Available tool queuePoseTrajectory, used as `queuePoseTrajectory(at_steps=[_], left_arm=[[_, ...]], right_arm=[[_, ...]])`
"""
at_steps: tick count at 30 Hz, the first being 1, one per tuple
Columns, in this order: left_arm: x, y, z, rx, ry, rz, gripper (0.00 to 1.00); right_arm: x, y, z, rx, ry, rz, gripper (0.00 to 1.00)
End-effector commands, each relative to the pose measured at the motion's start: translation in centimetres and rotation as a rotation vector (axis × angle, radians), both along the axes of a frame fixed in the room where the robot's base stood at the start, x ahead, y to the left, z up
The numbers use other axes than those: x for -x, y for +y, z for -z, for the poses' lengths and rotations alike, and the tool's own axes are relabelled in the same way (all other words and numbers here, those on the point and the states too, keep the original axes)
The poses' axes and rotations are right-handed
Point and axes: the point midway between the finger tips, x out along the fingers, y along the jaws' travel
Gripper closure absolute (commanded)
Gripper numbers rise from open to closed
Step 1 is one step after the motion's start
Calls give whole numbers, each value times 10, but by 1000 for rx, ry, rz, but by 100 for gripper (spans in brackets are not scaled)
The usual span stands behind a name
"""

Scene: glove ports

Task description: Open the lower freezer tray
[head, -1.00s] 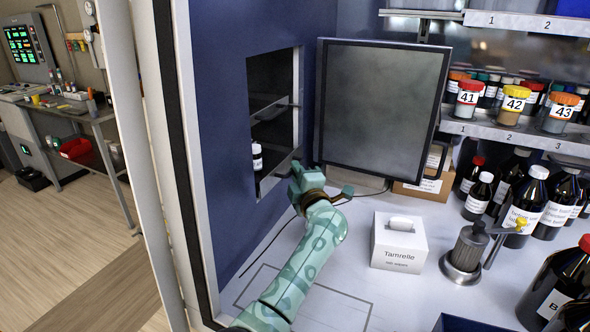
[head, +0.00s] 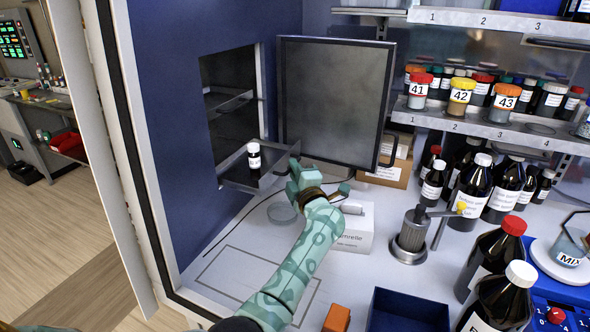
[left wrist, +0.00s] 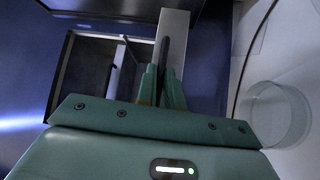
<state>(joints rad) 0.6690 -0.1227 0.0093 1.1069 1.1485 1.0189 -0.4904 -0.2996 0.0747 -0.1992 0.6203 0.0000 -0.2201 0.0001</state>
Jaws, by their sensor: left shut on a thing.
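The lower freezer tray (head: 268,180) juts out of the opening in the blue wall, with a small white-capped bottle (head: 254,156) upright on it. My left gripper (head: 296,168) is at the tray's outer end and is shut on its handle; the fingers partly hide the grip. In the left wrist view, my left gripper's fingers (left wrist: 162,80) close around a dark bar, the handle, in front of the pale tray front (left wrist: 172,22). My right gripper is not in view.
The open freezer door (head: 330,100) stands right behind the tray. The upper tray (head: 230,102) is inside. A glass dish (head: 283,212) lies below my gripper. A white wipes box (head: 352,232) is behind my forearm; a metal burner (head: 410,240) and several bottles stand right.

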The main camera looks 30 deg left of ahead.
Motion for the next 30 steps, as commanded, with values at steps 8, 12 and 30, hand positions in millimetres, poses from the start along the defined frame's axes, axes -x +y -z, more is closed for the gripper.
queuePoseTrajectory(at_steps=[8, 12, 30], left_arm=[[0, 0, 1, 2, 0, -1, 100], [0, 0, 1, 1, 0, -1, 82], [42, -47, 9, 3, 1, 1, 82]], right_arm=[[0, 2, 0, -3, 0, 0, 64], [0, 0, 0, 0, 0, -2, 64], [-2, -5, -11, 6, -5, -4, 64]])
